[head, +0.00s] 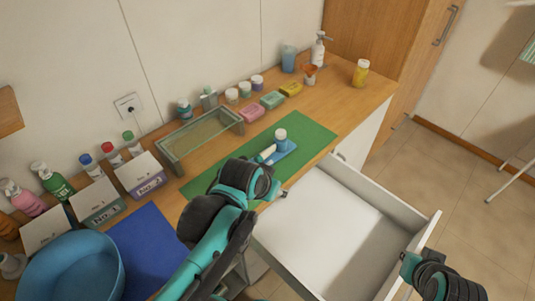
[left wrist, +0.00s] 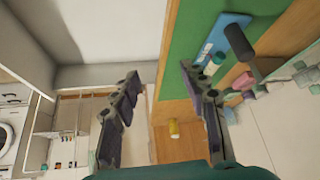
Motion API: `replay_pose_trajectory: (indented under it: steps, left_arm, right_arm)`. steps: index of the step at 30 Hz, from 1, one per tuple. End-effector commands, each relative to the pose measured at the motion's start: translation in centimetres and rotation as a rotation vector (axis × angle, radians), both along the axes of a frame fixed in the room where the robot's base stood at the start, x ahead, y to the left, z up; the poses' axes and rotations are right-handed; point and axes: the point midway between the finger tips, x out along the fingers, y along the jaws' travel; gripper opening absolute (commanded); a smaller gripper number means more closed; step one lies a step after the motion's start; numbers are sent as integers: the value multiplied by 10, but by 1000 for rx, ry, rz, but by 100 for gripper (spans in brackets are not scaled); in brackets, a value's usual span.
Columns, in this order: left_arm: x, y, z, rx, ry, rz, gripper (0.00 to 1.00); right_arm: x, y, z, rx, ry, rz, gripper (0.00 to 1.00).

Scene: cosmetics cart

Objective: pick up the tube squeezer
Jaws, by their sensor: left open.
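The tube squeezer (head: 286,152) looks like the flat light-blue piece on the green mat (head: 312,134), with a pale tube (head: 267,153) and a small white-capped jar (head: 281,135) at it. In the left wrist view a blue slab with a dark bar (left wrist: 238,42) across its end appears to be the same squeezer, at the upper right. My left gripper (left wrist: 158,85) is open and empty. In the head view it (head: 272,182) is near the mat's front edge, short of the squeezer, its fingers partly hidden. My right gripper (head: 410,265) shows only partly at the lower right; its jaw state is unclear.
An open, empty white drawer (head: 325,225) juts out below the counter. A glass tray (head: 203,135), soaps, jars and bottles line the back. Numbered boxes (head: 140,175), a blue mat (head: 150,240) and a blue bowl (head: 75,268) are at the left.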

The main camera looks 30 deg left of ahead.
Motion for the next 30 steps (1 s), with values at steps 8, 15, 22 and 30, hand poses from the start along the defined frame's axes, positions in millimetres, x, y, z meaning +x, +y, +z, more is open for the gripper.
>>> replay_pose_trajectory:
  steps: [8,15,22,30]
  left_arm:
    - [49,25,17,18,59,-56,45]
    - [115,71,8,24,127,-158,45]
    - [156,116,-27,16,165,-260,45]
    - [171,135,-55,10,174,-311,45]
  right_arm:
    - [0,0,25,0,0,0,0]
    - [0,0,57,0,0,0,0]
    - [0,0,79,0,0,0,0]
    - [0,0,85,0,0,0,0]
